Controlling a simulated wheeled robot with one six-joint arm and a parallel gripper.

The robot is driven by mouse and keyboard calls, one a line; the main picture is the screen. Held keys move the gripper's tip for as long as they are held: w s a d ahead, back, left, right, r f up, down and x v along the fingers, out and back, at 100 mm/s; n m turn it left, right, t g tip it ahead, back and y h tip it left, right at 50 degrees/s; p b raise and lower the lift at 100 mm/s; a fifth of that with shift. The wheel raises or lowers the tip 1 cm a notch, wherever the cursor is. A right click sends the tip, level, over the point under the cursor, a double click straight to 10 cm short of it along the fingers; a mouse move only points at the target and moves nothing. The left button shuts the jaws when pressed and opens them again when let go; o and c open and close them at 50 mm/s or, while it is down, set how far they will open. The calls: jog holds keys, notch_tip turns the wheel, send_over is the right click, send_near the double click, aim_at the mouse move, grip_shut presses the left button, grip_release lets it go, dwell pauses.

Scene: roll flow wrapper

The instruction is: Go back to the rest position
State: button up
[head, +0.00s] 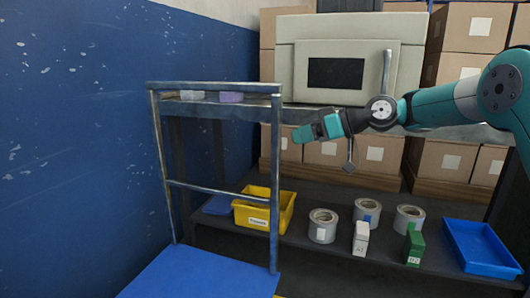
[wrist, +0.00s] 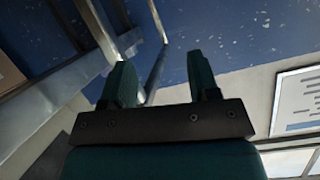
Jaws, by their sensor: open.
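My gripper (head: 310,133) is at the end of my teal arm, which reaches in from the right in the head view. It is raised above the lower shelf and points left, in front of the cream machine box. In the wrist view my gripper (wrist: 161,78) shows two teal fingers standing apart with nothing between them. Past the fingers, the wrist view shows a blue wall (wrist: 240,30) with pale specks and metal rails (wrist: 95,30) at the left.
A metal frame (head: 220,188) with a blue base (head: 205,272) stands left of my gripper. The lower shelf holds a yellow bin (head: 264,211), several film rolls, a white box (head: 360,239), a green box (head: 414,246) and a blue tray (head: 455,228). The cream machine (head: 290,65) stands behind my arm.

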jog(key=s+a+m+g+h+p, duration=0.1)
jog(key=s+h, duration=0.2)
jog(key=s, duration=0.8)
jog(key=s+a+m+g+h, duration=0.1)
jog(key=s+a+g+h, duration=0.1)
jog(key=s, duration=0.9)
jog(key=s+d+f+m+g+h+p, duration=0.1)
jog(key=s+d+f+h, duration=0.15)
jog(key=s, duration=0.75)
jog(key=s+d+f+m+g+h, duration=0.1)
jog(key=s+d+f, duration=0.25)
jog(key=s, duration=0.55)
notch_tip(320, 180, up, 38)
jog(key=p, duration=3.8)
jog(key=shift+w+r, duration=0.15)
jog(key=shift+w, duration=0.1)
